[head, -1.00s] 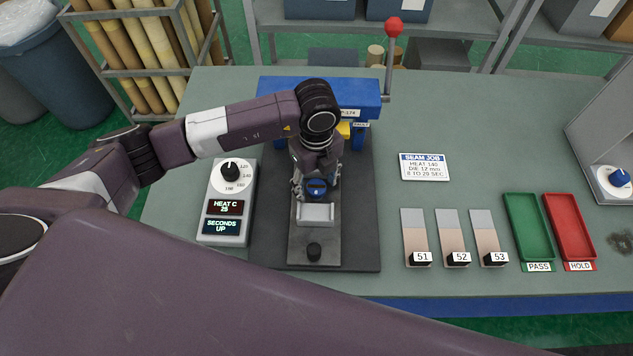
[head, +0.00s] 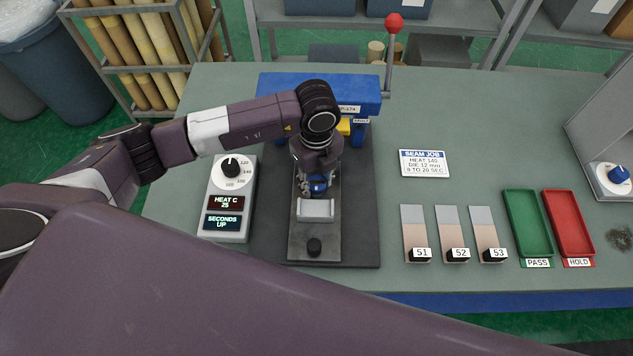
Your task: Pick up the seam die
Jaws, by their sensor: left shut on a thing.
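The seam die appears to be the small blue piece (head: 318,188) under my left gripper, just behind the pale metal block on the press bed. Its sides and underside are mostly hidden by the fingers and wrist. My left gripper (head: 317,191) points down over it and is shut on it. I cannot tell whether the die is clear of the bed. My right gripper is not in view.
The blue press (head: 275,90) with its red-knobbed lever (head: 394,22) stands right behind my left wrist. The heat control box (head: 228,207) is close on the left. Samples, a green tray (head: 507,205) and a red tray (head: 591,226) lie to the right.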

